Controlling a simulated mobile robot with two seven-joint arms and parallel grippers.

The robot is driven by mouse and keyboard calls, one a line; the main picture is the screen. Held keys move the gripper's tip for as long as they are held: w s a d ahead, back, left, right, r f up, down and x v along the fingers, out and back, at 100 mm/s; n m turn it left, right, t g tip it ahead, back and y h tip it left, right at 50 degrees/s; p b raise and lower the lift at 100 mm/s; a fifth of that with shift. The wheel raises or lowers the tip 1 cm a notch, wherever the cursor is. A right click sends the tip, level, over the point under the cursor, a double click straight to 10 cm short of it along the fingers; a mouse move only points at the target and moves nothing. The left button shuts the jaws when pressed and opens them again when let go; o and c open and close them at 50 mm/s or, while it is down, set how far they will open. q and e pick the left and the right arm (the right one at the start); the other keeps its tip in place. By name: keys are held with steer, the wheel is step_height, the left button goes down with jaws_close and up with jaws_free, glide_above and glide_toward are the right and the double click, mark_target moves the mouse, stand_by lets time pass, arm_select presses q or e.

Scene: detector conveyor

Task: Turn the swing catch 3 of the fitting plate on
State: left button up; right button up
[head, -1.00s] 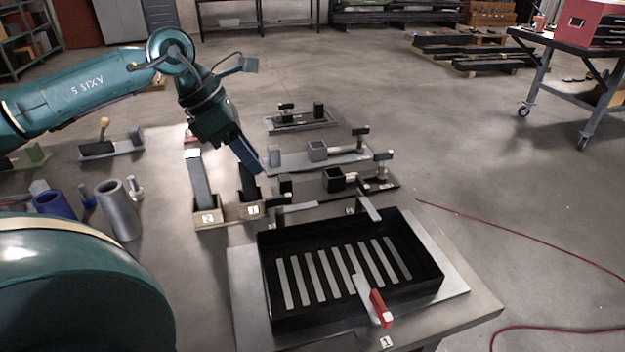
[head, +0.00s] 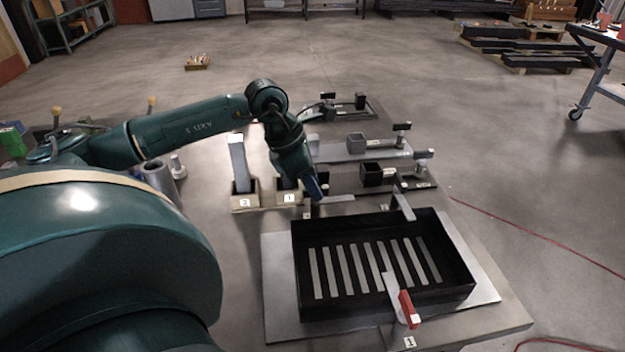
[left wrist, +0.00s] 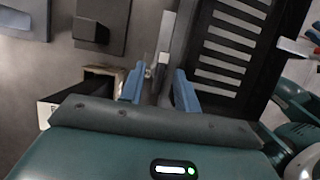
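The fitting plate (head: 283,318) bears a black tray-like frame (head: 462,290) with light slots, also seen in the left wrist view (left wrist: 188,50). A swing catch with a red handle (head: 409,308) is at its front, by a label reading 1. A grey bar catch (head: 403,203) is at its back right. Another grey bar (head: 338,199) lies at its back left; I cannot read that label. My left gripper (head: 319,197) points down at this bar. In the left wrist view its blue fingers (left wrist: 159,70) are apart, with a small grey catch part (left wrist: 162,62) between them; contact is unclear.
Block holders labelled 2 (head: 243,203) and 1 (head: 289,199) stand just left of my left gripper. Fixtures with posts and square cups (head: 378,176) lie behind the plate. Metal cylinders (head: 158,178) stand at the left. Open floor lies to the right.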

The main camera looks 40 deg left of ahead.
arm_select(q)
steer(key=shift+f, duration=0.25)
jaws_close()
steer(key=shift+w, duration=0.1)
stand_by(0.4)
